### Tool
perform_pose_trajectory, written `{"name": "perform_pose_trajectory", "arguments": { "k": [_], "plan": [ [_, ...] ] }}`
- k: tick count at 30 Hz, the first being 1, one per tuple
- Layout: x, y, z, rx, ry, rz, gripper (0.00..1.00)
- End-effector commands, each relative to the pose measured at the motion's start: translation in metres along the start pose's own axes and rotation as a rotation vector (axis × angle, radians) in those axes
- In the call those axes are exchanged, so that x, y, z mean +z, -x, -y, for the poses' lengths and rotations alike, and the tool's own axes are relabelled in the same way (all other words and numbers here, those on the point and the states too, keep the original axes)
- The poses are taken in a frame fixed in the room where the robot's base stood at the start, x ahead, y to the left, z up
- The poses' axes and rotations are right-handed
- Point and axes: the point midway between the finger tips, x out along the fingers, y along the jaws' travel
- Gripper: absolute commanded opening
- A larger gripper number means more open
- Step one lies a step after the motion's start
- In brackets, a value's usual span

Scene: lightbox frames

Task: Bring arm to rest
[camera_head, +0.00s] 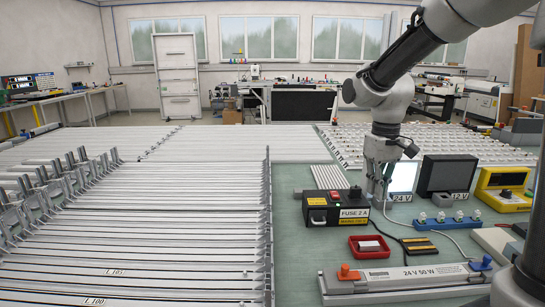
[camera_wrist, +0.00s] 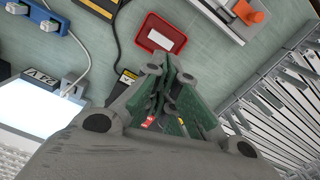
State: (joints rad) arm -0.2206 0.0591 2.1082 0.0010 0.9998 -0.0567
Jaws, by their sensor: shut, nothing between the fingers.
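My gripper (camera_head: 377,202) points down over the green bench top (camera_head: 296,256), just right of the black box labelled FUSE 2 A (camera_head: 318,212). Its fingers are together with nothing between them. In the wrist view my gripper (camera_wrist: 165,92) fills the lower middle, with its green-padded fingers closed. Whether the fingertips touch the bench cannot be told. My arm comes in from the upper right and bends down at the wrist.
A lit panel marked 24 V (camera_head: 403,178) stands close right of my gripper, and a dark 12 V panel (camera_head: 447,176) beyond it. A red tray (camera_head: 369,246) lies in front. A long 24 V 50 W unit (camera_head: 405,278) lies nearer. Rows of light strips (camera_head: 140,230) fill the left.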

Motion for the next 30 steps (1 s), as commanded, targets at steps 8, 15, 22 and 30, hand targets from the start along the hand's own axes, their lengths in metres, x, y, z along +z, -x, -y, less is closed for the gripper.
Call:
{"name": "perform_pose_trajectory", "arguments": {
  "k": [8,15,22,30],
  "plan": [
    [0.119,0.029,-0.017,0.006,-0.138,-0.125,0.00],
    [0.193,0.037,-0.023,0.024,-0.220,-0.265,0.00],
    [0.214,0.056,-0.028,0.044,-0.265,-0.385,0.00],
    [0.217,0.059,-0.030,0.049,-0.278,-0.399,0.00]
  ]
}}
